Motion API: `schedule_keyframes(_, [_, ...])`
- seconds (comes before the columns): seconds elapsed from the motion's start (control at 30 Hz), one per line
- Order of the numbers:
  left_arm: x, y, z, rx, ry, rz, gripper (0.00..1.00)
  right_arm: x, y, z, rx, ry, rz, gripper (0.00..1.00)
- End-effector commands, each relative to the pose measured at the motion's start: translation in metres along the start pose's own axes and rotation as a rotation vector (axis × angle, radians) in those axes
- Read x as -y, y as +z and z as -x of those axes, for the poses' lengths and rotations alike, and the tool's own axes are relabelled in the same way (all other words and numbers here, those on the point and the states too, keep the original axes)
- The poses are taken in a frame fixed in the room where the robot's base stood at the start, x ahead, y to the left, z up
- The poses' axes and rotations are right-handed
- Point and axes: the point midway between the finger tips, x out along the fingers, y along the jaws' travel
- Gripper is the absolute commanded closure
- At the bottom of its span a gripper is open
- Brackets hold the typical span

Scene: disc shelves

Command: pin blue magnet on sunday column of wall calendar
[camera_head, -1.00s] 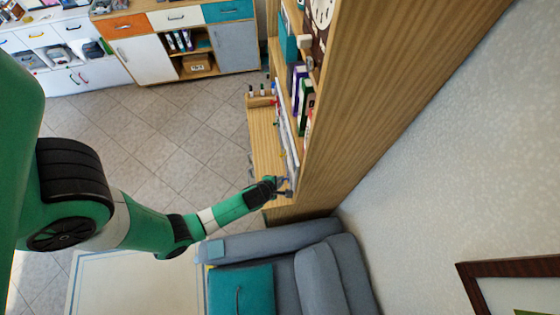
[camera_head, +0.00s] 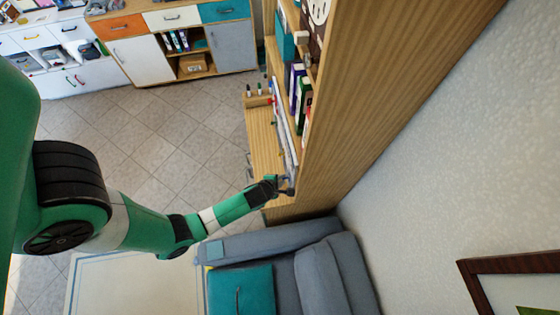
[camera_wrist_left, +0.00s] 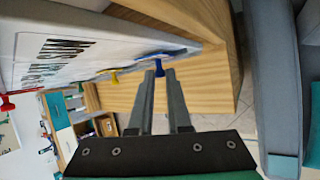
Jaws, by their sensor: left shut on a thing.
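The wall calendar is a white board (camera_wrist_left: 110,40) with dark lettering, seen steeply from the side in the left wrist view. In the head view the board (camera_head: 284,120) is a thin edge-on strip on the wooden shelf unit. My left gripper (camera_wrist_left: 161,76) is at the near end of the board, its fingers shut on the blue magnet (camera_wrist_left: 160,62). The magnet's tip is at the board surface; I cannot tell if it touches. In the head view my left gripper (camera_head: 286,187) is beside the shelf's lower end. Column names are unreadable. My right gripper is not in view.
A yellow magnet (camera_wrist_left: 114,76) and a red magnet (camera_wrist_left: 8,103) stick out from the board. A wooden ledge (camera_head: 262,148) runs below it. A grey sofa (camera_head: 275,242) stands near the gripper. The tiled floor (camera_head: 180,130) is clear.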

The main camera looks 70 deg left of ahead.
Motion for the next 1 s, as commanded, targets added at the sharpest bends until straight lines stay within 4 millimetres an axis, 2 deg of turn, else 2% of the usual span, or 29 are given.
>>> schedule_keyframes(0.3, [-0.001,0.002,-0.001,0.001,0.001,0.000,1.00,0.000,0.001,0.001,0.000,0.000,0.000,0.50])
schedule_keyframes(0.33, [-0.001,0.002,-0.001,0.001,0.001,0.000,0.82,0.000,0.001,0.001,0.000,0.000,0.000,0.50])
schedule_keyframes(0.5, [-0.001,0.002,-0.001,0.001,0.001,0.000,0.51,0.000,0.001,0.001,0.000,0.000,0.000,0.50])
schedule_keyframes(0.53, [-0.001,0.002,-0.001,0.001,0.001,0.000,0.49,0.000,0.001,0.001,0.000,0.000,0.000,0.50])
schedule_keyframes(0.83, [0.000,0.002,0.001,0.001,0.000,0.000,0.49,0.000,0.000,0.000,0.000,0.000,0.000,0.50])
schedule_keyframes(1.0, [-0.001,0.003,0.020,0.002,0.001,-0.001,0.49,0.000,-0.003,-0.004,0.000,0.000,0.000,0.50])
